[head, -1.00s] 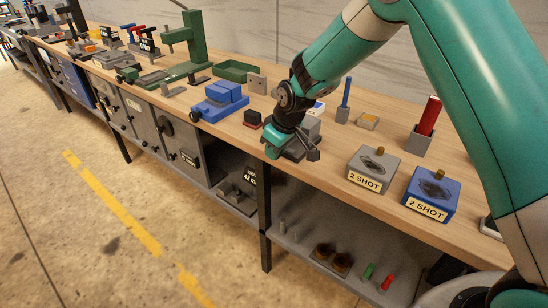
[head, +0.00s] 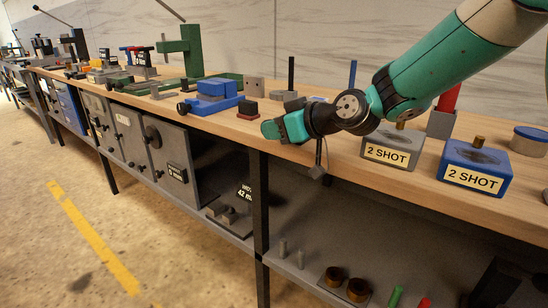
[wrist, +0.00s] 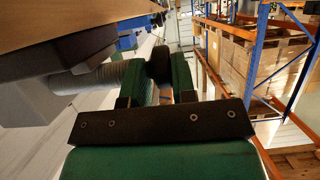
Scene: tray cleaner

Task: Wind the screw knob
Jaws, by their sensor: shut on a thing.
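In the wrist view, a black round knob (wrist: 159,62) sits at the end of a grey threaded screw (wrist: 92,78). The screw comes out of a grey block-like fixture (wrist: 35,92) at the left. My gripper (head: 272,129) has green fingers, one on each side of the knob, and is shut on it. In the head view my gripper lies nearly level at the bench's front edge, pointing left. My arm hides the knob and most of the grey fixture there. How far the knob is turned cannot be told.
Grey (head: 391,151) and blue (head: 476,171) "2 SHOT" boxes stand to the right. The wooden bench top (head: 225,124) has a little free room in front.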

